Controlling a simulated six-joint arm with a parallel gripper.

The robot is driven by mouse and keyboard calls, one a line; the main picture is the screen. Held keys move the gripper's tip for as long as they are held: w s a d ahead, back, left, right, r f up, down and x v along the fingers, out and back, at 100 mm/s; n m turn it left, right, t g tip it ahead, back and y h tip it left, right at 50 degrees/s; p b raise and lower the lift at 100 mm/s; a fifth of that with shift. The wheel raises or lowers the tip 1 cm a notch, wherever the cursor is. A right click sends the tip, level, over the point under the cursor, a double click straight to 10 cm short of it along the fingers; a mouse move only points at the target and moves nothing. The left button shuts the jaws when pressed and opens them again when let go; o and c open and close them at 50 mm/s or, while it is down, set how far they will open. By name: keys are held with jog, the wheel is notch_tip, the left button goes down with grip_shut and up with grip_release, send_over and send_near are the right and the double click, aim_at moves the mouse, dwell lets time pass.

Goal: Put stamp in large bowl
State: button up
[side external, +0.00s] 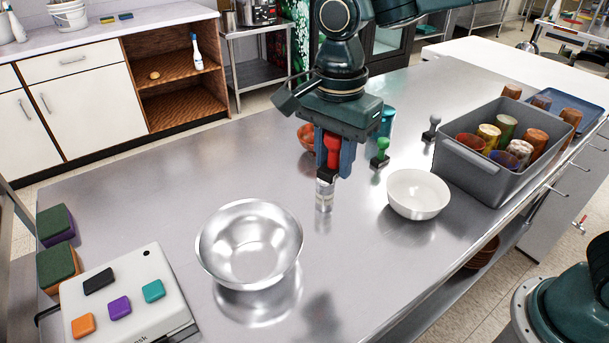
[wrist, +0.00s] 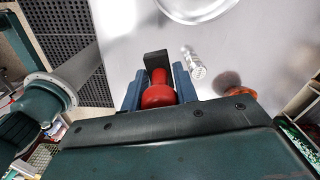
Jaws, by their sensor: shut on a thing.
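My gripper (side external: 333,158) is shut on a red stamp (side external: 332,142), with its dark base pointing down, held above the steel counter. In the wrist view the red stamp (wrist: 158,90) sits between the blue fingers of my gripper (wrist: 160,88). The large metal bowl (side external: 232,250) stands on the counter to the left of and nearer than my gripper, and looks empty. Part of it shows at the top of the wrist view (wrist: 197,12). A green stamp (side external: 380,155) and a grey stamp (side external: 431,130) stand upright to the right.
A small shaker (side external: 324,196) stands just below the held stamp. A white bowl (side external: 418,192) is to the right, with a grey bin (side external: 478,172) of cups beyond. A button box (side external: 130,305) is front left.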

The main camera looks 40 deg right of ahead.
jog(key=w+a+f+n, duration=0.1)
jog(key=w+a+n, duration=0.2)
jog(key=a, duration=0.3)
jog(key=w+a+f+n, duration=0.2)
jog(key=w+a, duration=0.1)
jog(key=a, duration=0.4)
jog(key=shift+f+n, duration=0.15)
jog(key=shift+n, duration=0.25)
jog(key=shift+f, duration=0.15)
jog(key=shift+f, duration=5.35)
jog(key=o, duration=1)
jog(key=shift+o, duration=0.2)
